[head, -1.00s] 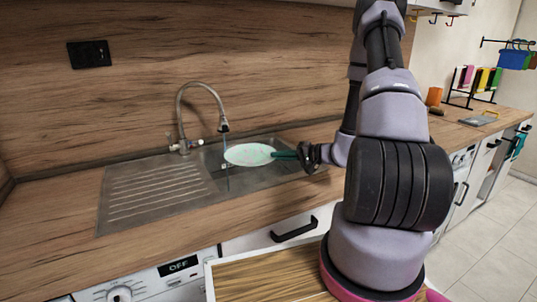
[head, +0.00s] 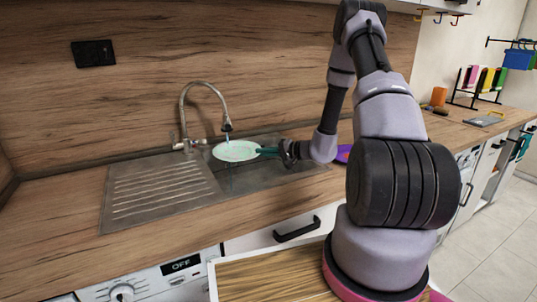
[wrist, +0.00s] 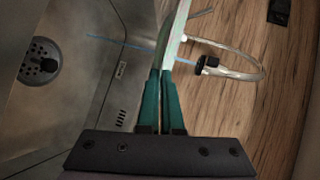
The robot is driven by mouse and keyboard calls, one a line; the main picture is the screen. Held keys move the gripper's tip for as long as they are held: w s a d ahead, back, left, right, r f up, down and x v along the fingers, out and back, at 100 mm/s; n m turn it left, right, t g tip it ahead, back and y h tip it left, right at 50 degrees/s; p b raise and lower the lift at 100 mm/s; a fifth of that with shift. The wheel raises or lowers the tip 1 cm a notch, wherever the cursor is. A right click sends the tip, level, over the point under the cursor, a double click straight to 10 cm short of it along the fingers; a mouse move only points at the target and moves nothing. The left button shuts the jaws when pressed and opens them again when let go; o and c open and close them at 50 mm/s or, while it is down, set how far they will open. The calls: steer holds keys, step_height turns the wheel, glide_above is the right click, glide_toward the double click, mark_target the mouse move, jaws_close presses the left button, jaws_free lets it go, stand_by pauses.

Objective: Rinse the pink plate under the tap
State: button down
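My gripper (head: 268,151), with teal fingers, is shut on the rim of a round plate (head: 234,152). The plate looks pale mint rather than pink and is held above the sink basin (head: 292,171). In the wrist view the plate (wrist: 180,22) is edge-on between my gripper's fingertips (wrist: 162,76). The curved metal tap (head: 182,108) has its dark spout (head: 227,127) just above the plate. A thin blue water stream (head: 228,139) runs from the spout to the plate. It also shows in the wrist view (wrist: 118,43), left of the plate.
The ribbed drainboard (head: 158,190) is empty, left of the basin. A purple object (head: 343,154) is partly hidden behind my arm on the counter's right. A rack with coloured items (head: 485,80) and an orange block (head: 438,96) stand farther right. The counter left of the sink is clear.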

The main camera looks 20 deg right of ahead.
mark_target(248, 151)
steer(key=shift+w+a+f, duration=0.15)
steer(key=shift+w+a, duration=0.25)
steer(key=shift+w, duration=0.25)
steer(key=shift+w+a+f, duration=0.1)
steer(key=shift+w+a, duration=0.25)
steer(key=shift+w, duration=0.25)
steer(key=shift+w+a+f, duration=0.15)
steer(key=shift+w+a, duration=0.25)
steer(key=shift+w, duration=0.25)
steer(key=shift+w, duration=0.1)
steer(key=shift+w+d, duration=0.25)
steer(key=shift+d, duration=0.25)
steer(key=s+d, duration=0.4)
steer(key=s, duration=0.3)
steer(key=shift+d, duration=0.1)
stand_by(0.9)
steer(key=s+d+r, duration=0.2)
steer(key=s+r, duration=0.2)
steer(key=shift+d, duration=0.3)
stand_by(0.3)
